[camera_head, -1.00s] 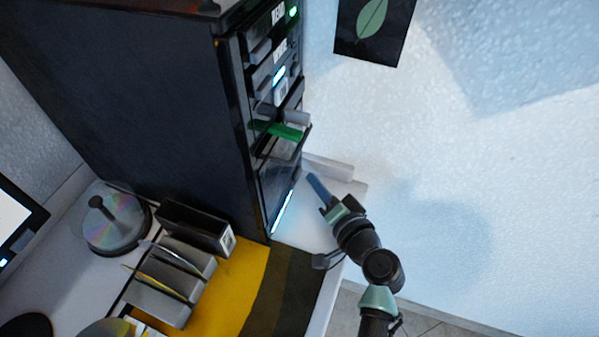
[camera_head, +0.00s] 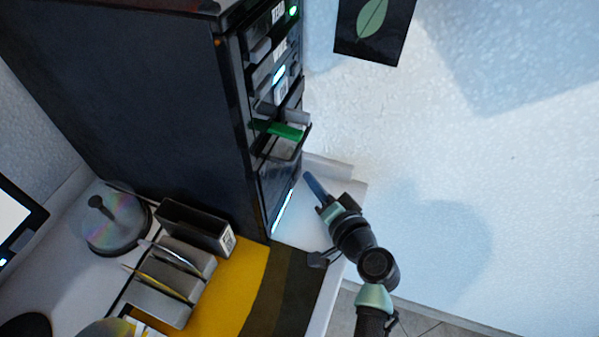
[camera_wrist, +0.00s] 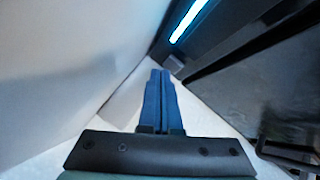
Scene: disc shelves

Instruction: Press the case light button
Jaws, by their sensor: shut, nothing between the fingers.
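The tall black case (camera_head: 150,110) stands on the desk, its front facing right with several drive slots. A glowing white-blue light strip (camera_head: 283,212) runs along the lower front; it also shows in the wrist view (camera_wrist: 188,20). My gripper (camera_head: 308,178) is shut and empty, its blue fingers just right of the lower case front. In the wrist view, the closed fingertips (camera_wrist: 160,74) are close to a small grey square block (camera_wrist: 174,65) at the near end of the strip. I cannot tell whether this block is the button or whether the fingers touch it.
A green disc tray (camera_head: 278,130) sticks out of the case front above my gripper. The white wall (camera_head: 450,140) is to the right.

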